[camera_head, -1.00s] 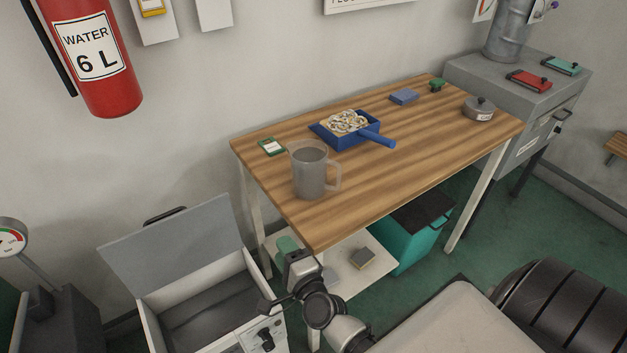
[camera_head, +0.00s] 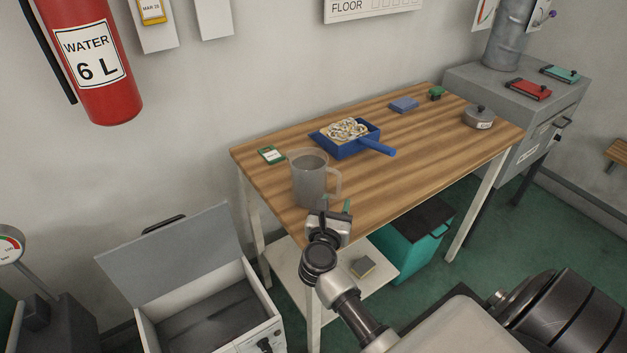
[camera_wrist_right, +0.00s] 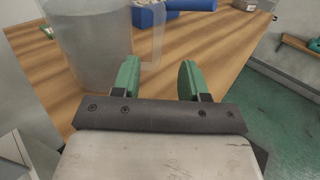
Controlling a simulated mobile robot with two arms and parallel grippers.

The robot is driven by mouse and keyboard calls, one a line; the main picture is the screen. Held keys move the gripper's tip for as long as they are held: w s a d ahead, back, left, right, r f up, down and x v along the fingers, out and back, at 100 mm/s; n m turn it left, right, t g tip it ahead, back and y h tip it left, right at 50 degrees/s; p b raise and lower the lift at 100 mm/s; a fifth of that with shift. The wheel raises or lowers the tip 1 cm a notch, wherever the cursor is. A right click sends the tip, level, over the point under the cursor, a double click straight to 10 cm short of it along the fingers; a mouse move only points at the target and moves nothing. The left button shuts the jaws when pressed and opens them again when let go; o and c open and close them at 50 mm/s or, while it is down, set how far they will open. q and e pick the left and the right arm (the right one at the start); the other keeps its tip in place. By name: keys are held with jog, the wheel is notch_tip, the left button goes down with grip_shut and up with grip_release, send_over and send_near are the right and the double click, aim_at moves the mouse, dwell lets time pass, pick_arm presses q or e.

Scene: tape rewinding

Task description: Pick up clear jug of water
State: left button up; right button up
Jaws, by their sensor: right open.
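The clear jug of water (camera_head: 309,183) stands upright on the left front part of the wooden table, its handle facing right. In the right wrist view the jug (camera_wrist_right: 92,50) fills the upper left, with its handle (camera_wrist_right: 155,38) above the gap between my fingers. My right gripper (camera_head: 336,206) is open and empty at the table's front edge, just in front of the jug's handle. Its green fingers also show in the right wrist view (camera_wrist_right: 157,80); the left finger overlaps the jug's lower edge in the picture. Whether it touches cannot be told. My left gripper is not in view.
A blue pan (camera_head: 347,145) with pale rings sits behind the jug, its handle pointing right. A green-and-white card (camera_head: 271,155) lies left of it. The table's right front (camera_head: 420,170) is clear. An open-lidded box (camera_head: 215,310) stands lower left.

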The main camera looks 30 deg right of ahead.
aim_at(338, 191)
jog(key=shift+f+p+x, duration=0.15)
jog(key=shift+p+x, duration=0.25)
jog(key=shift+x, duration=1.15)
jog(key=shift+f+p+x, duration=0.15)
jog(key=shift+p+x, duration=0.2)
jog(key=shift+x, duration=1.15)
jog(key=shift+w+a, duration=0.15)
jog(key=shift+c, duration=0.3)
grip_shut()
jog(key=shift+r, duration=0.15)
